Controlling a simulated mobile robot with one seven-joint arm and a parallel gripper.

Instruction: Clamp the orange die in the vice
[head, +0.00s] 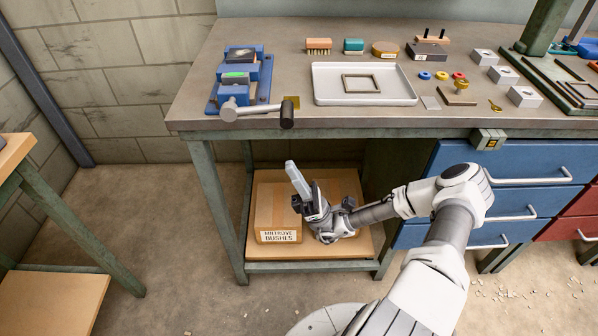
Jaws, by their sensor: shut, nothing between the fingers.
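The blue vice (262,73) stands at the left end of the workbench. A green piece (236,77) shows at its jaws; whether it is clamped I cannot tell. The vice's grey handle bar with a black end (287,115) reaches out over the front edge. No orange die can be told for certain; an orange-brown block (318,43) with a ribbed lower part lies at the back of the bench. My gripper (291,168) is shut and empty. It is in front of the bench, below the top, with its pale fingers pointing up and left.
A pale tray (405,98) with a square frame (361,83) lies right of the vice. A cardboard box (273,206) sits on the lower shelf behind my gripper.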

